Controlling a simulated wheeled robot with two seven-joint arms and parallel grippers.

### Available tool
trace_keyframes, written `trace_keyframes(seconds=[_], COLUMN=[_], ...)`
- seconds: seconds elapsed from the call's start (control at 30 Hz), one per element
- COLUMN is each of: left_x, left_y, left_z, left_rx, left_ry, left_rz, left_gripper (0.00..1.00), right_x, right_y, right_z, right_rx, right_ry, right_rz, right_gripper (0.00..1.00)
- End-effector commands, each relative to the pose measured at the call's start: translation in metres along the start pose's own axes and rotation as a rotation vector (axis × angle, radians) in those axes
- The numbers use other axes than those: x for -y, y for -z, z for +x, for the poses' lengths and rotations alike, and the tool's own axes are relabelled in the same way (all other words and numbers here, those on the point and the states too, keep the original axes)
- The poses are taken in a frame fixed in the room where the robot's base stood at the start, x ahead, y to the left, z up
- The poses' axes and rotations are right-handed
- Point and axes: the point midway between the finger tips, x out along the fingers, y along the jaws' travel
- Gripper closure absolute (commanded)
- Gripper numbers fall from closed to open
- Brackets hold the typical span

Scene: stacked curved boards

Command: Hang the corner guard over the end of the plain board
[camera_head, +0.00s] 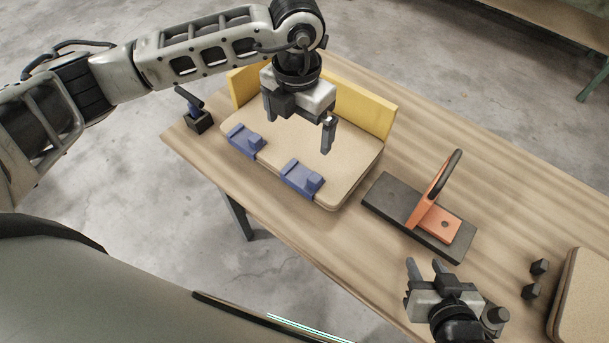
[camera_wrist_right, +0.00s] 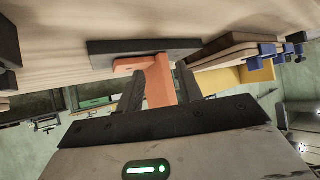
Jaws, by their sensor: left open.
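An orange angled piece with a black upper arm (camera_head: 437,218), likely the corner guard, stands on a dark flat plate (camera_head: 385,203). In the right wrist view the orange piece (camera_wrist_right: 158,82) shows between my finger outlines. My right gripper (camera_head: 426,268) is open, in front of the plate and apart from the orange piece. A tan rounded board without blue pieces (camera_head: 588,290), likely the plain board, is cut off at the right edge. My left gripper (camera_head: 298,122) is open and empty above the stacked tan boards (camera_head: 335,155).
Two blue pieces (camera_head: 302,178) sit over the stack's front edge. A yellow upright panel (camera_head: 365,103) stands behind the stack. A small black stand with a blue part (camera_head: 198,118) is left of it. Two dark blocks (camera_head: 539,267) lie near the right board. The back right tabletop is clear.

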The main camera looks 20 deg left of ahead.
Motion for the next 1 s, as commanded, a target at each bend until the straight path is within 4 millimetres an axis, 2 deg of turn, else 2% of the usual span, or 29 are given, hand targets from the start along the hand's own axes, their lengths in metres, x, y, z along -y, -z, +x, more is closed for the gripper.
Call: trace_keyframes(seconds=[0.1, 0.3, 0.63, 0.83, 1.0], left_x=[0.002, 0.003, 0.005, 0.01, 0.009], left_y=[0.002, 0.001, 0.002, 0.003, 0.003], left_z=[0.028, 0.067, 0.095, 0.126, 0.137], left_rx=[-0.008, -0.005, -0.003, -0.004, 0.0], left_ry=[0.004, 0.007, 0.007, 0.008, 0.007], left_rz=[0.001, 0.003, 0.005, 0.004, 0.005], left_gripper=[0.0, 0.0, 0.0, 0.0, 0.0], right_x=[0.0, 0.0, 0.002, 0.0, 0.0], right_y=[0.003, 0.003, 0.003, 0.0, -0.001], right_z=[-0.002, -0.003, -0.005, -0.006, -0.006], right_rx=[-0.001, 0.0, 0.007, 0.018, 0.02], right_ry=[-0.001, -0.002, -0.004, -0.007, -0.008], right_rz=[0.0, 0.003, 0.012, 0.011, 0.01], right_gripper=[0.64, 0.64, 0.64, 0.64, 0.64])
